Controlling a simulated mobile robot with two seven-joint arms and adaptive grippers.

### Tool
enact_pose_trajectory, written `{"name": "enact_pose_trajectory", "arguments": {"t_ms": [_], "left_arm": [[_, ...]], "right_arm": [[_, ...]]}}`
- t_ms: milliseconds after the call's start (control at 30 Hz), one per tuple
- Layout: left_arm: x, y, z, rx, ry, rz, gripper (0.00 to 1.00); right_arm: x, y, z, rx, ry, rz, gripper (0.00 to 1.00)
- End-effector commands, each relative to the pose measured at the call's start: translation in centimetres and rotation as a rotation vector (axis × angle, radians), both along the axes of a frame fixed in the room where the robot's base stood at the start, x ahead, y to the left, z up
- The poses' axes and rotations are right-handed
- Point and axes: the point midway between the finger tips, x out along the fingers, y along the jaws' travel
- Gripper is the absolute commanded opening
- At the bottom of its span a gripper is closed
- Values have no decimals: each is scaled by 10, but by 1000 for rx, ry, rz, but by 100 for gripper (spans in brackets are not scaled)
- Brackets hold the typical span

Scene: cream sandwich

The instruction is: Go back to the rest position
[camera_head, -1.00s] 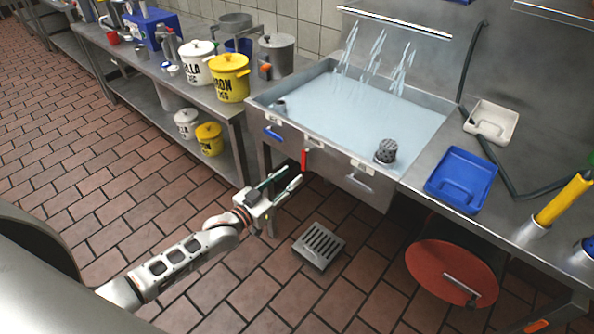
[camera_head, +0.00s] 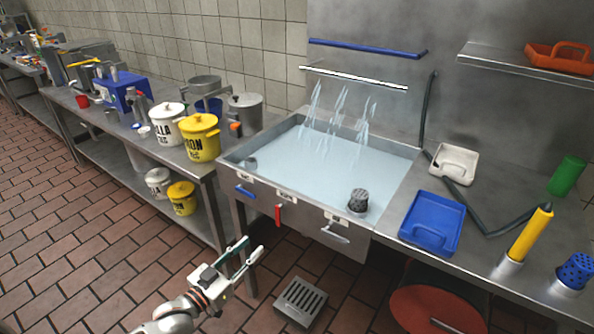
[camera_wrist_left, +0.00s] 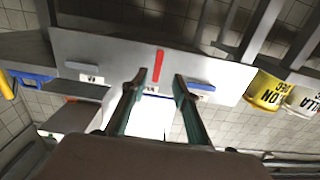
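My left gripper (camera_head: 241,257) is at the lower middle of the head view, in front of the sink's front panel and above the tiled floor. Its two fingers are apart with nothing between them. In the left wrist view the two fingers (camera_wrist_left: 155,90) are also spread and empty, with the sink front and its red handle (camera_wrist_left: 158,65) beyond them. My right gripper is in neither view.
A water-filled sink (camera_head: 335,170) stands ahead, its front carrying a red handle (camera_head: 279,216). Yellow (camera_head: 201,143) and white (camera_head: 168,128) pots stand on the left counter. A blue tray (camera_head: 431,222) lies at right. A floor drain (camera_head: 300,301) and red disc (camera_head: 432,310) are below.

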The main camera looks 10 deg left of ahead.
Motion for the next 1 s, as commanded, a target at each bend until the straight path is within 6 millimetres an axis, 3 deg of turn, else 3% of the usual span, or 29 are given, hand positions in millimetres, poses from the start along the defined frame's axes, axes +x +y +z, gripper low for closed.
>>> {"name": "enact_pose_trajectory", "arguments": {"t_ms": [167,267,400,600,767,1000], "left_arm": [[-22,-16,-19,17,52,-3,29],[-58,-39,-47,53,141,-1,29],[-126,-67,-86,132,299,13,29],[-203,-77,-117,237,483,49,29],[-230,-75,-125,281,552,64,29],[-233,-75,-127,288,559,65,29]], "right_arm": [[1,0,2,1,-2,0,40],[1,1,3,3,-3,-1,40],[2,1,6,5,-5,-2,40],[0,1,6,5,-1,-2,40],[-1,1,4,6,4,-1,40],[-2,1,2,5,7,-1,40]]}}
